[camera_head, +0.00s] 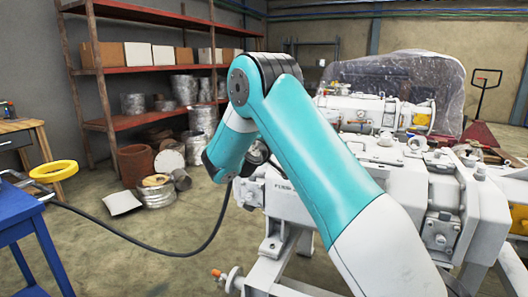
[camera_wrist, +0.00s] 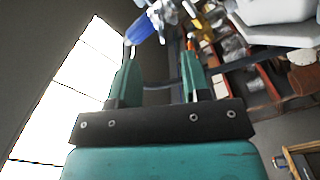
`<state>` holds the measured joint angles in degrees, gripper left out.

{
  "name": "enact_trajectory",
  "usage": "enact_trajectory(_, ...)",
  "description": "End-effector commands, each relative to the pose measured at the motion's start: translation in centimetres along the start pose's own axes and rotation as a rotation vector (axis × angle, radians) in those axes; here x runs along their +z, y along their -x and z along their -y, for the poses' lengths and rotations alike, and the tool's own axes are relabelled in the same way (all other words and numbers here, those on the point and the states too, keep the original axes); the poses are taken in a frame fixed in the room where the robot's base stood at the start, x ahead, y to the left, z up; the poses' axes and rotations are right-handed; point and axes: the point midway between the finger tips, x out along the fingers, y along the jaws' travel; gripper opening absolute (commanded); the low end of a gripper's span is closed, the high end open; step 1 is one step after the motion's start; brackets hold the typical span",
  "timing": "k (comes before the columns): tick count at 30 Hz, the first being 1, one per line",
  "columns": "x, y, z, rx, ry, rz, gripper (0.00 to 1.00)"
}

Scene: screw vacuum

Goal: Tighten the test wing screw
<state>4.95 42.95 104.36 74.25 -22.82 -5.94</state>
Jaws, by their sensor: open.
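In the wrist view, my gripper (camera_wrist: 159,46) is open, with its two teal fingers apart. A blue part (camera_wrist: 140,28) lies at the left fingertip, next to a silvery metal part (camera_wrist: 172,14) beyond the fingers. I cannot tell whether either is the test wing screw or whether a finger touches it. In the head view, the grey-white vacuum machine (camera_head: 468,203) stands at the right, and my teal arm bends in front of it. My gripper is largely hidden there behind the arm, near the machine's left end. I cannot pick out the wing screw.
A red shelf (camera_head: 150,121) with boxes and cans stands at the back left. A blue table (camera_head: 20,207) is at the left edge, with a yellow ring (camera_head: 55,171) beside it. A black cable (camera_head: 150,247) hangs across the floor. Open floor lies at the lower left.

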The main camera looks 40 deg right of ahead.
Motion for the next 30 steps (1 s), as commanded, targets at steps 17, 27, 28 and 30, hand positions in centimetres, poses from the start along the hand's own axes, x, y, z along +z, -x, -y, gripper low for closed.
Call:
enact_trajectory(17, 0.0, 7.7, 0.0, 0.001, -0.001, 0.000, 0.44)
enact_trajectory(27, -0.1, 7.9, -0.3, -0.032, -0.018, 0.014, 0.44)
enact_trajectory(28, -0.1, 8.1, -0.4, -0.054, -0.028, 0.024, 0.44)
enact_trajectory(30, -0.2, 8.8, -0.7, -0.133, -0.063, 0.058, 0.44)
